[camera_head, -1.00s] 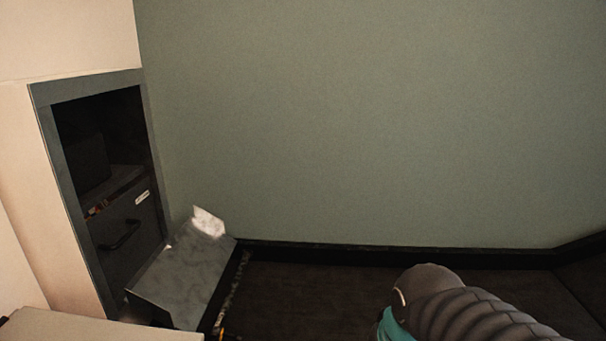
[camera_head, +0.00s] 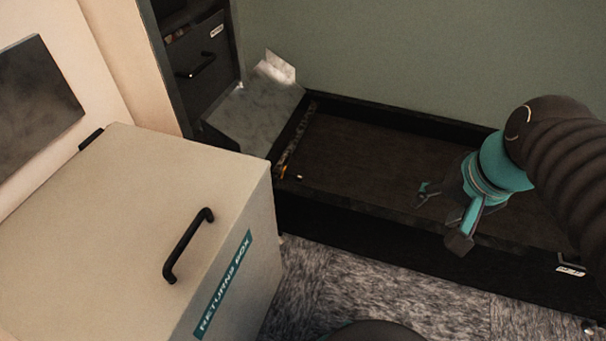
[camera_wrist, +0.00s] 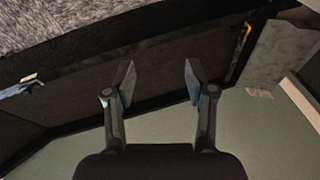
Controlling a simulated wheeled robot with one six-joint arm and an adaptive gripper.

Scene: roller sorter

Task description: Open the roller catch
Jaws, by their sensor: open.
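My gripper (camera_head: 443,217) is open and empty above the right part of the dark roller bed (camera_head: 370,150), its fingers pointing down and left. In the wrist view my gripper (camera_wrist: 158,82) shows its two fingers well apart with nothing between them. A small orange-yellow piece (camera_head: 284,173) sits at the bed's left end, below the grey chute; it also shows in the wrist view (camera_wrist: 243,38). A small light tag with a part beside it (camera_head: 570,268) is on the bed's front face at right. I cannot tell which piece is the roller catch.
A cream returns box (camera_head: 110,200) with a black handle (camera_head: 188,245) stands at front left. The grey chute (camera_head: 255,115) slopes down beside a dark cabinet drawer (camera_head: 200,75). A green wall (camera_head: 420,60) stands behind the bed. Speckled floor (camera_head: 370,290) lies in front.

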